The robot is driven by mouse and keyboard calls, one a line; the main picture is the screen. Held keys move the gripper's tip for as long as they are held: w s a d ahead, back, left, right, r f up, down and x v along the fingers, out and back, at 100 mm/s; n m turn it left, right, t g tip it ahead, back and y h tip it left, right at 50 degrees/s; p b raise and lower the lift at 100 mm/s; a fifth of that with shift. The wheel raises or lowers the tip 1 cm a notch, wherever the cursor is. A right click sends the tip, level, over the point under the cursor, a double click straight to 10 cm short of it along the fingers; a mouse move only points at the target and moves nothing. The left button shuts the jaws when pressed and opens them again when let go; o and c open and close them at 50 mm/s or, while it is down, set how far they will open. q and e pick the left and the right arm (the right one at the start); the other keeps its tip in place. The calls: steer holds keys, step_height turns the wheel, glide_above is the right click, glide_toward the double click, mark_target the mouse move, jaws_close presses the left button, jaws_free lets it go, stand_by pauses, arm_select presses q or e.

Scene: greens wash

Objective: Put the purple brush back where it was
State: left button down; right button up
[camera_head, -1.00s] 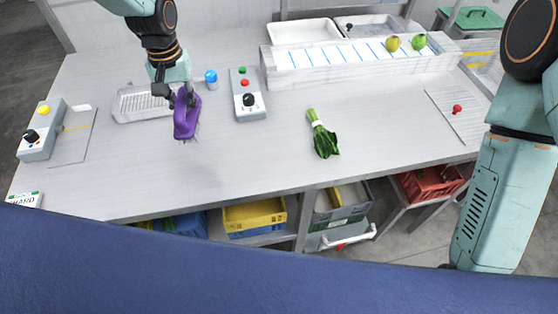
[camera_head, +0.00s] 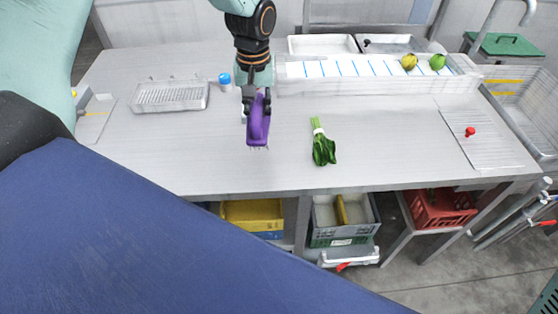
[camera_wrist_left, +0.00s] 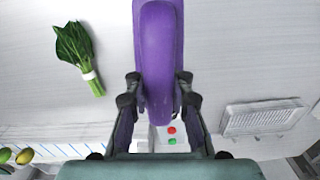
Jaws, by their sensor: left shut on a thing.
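The purple brush (camera_head: 258,122) is held by my left gripper (camera_head: 257,96) above the grey worktop, bristles facing down. In the left wrist view the purple brush (camera_wrist_left: 158,60) fills the middle, between the two dark fingers of my left gripper (camera_wrist_left: 158,92). I cannot tell how high it hangs over the top. My right gripper is not in view.
A white wire tray (camera_head: 170,96) and a blue-capped jar (camera_head: 225,81) are left of the brush. A bunch of greens (camera_head: 322,147) lies to its right. A button box (camera_wrist_left: 172,134) is partly hidden. The worktop's front middle (camera_head: 210,165) is clear.

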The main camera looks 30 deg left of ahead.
arm_select(q)
steer(key=shift+s+d+r, duration=0.1)
steer(key=shift+s+d, duration=0.05)
steer(key=shift+d, duration=0.2)
steer(key=shift+s+n, duration=0.2)
steer(key=shift+n, duration=0.1)
steer(key=shift+s+a+f, duration=0.1)
steer(key=shift+a+f, duration=0.1)
steer(key=shift+f, duration=0.4)
steer(key=shift+s+a+f, duration=0.1)
steer(key=shift+a+f, duration=0.1)
steer(key=shift+f, duration=0.35)
steer(key=f, duration=0.4)
steer(key=shift+w, duration=0.4)
steer(key=shift+d+f, duration=0.1)
steer(key=shift+f, duration=0.2)
steer(key=f, duration=0.3)
steer(key=shift+s, duration=0.35)
steer(key=shift+a+f, duration=0.2)
steer(key=shift+w+d+f, duration=0.1)
steer(key=shift+w, duration=0.2)
steer(key=shift+d+f, duration=0.1)
steer(key=shift+d, duration=0.05)
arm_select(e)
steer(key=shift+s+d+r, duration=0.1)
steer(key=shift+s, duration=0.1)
